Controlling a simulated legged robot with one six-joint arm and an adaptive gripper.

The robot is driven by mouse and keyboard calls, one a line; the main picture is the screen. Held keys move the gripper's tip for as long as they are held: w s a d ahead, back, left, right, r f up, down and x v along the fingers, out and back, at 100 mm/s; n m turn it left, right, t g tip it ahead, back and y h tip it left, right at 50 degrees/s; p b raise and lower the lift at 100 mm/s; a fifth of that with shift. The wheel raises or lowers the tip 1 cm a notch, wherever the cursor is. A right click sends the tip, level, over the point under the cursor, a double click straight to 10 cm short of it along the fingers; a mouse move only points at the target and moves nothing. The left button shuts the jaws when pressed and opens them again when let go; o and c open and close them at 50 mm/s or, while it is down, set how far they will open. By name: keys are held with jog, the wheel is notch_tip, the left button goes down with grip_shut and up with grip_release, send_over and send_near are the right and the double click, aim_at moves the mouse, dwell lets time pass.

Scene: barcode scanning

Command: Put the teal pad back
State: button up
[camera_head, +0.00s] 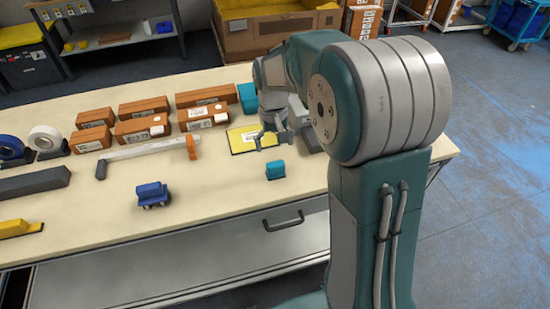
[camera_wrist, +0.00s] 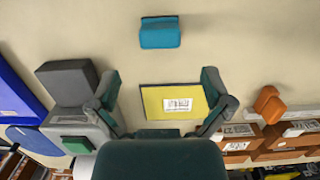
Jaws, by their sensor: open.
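The teal pad (camera_head: 275,170), a small teal block, lies on the table in front of my gripper in the head view. It also shows at the top middle of the wrist view (camera_wrist: 160,33), clear of the fingers. My gripper (camera_head: 271,136) is open and empty. In the wrist view its fingers (camera_wrist: 160,88) are spread either side of a yellow packet with a white barcode label (camera_wrist: 165,102). I cannot tell its exact height above the packet. My palm hides the lower middle of the wrist view.
A small blue cart-like object (camera_head: 152,195) stands nearer the front. A grey device (camera_wrist: 68,82) is beside the left finger. Table around the pad is clear.

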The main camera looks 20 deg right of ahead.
jog(key=s+r+t, duration=0.4)
jog(key=s+r, duration=0.7)
jog(key=r, duration=0.1)
jog(key=s+t, duration=0.3)
jog(key=s, duration=0.7)
jog(key=shift+s, duration=0.4)
